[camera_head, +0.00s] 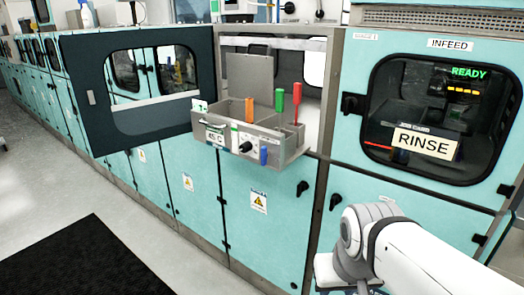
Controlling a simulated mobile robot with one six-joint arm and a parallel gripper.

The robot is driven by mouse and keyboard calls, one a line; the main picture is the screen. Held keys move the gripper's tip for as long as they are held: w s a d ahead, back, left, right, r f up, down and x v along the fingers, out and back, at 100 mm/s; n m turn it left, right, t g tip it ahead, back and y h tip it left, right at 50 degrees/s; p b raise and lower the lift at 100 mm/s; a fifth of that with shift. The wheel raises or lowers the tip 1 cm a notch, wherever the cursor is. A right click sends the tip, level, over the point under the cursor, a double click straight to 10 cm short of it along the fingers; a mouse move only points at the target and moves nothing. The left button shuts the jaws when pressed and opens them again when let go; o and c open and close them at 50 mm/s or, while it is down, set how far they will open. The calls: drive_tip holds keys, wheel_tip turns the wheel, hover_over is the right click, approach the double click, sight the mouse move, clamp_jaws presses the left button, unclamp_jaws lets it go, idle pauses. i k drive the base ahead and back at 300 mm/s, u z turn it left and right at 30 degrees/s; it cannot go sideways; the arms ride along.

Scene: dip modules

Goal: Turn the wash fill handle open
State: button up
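A grey metal module (285,157) stands out from the open bay in the machine front. Orange (249,110), green (279,101) and red (296,103) upright handles rise from it. A short blue handle (263,155) and a black knob (246,146) are on its front, beside a "45 C" label (215,136). No label reading wash fill is legible, so I cannot tell which handle it is. My white arm shows at the lower right, below and right of the module and apart from it. My gripper's fingers do not show.
A dark-framed windowed door (82,108) stands swung open left of the module. Black latches (302,188) project from the teal panels. Open floor and a black mat (85,262) lie in front.

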sight(264, 153)
drive_tip(key=u, duration=0.05)
drive_tip(key=i, duration=1)
drive_tip(key=z, duration=0.05)
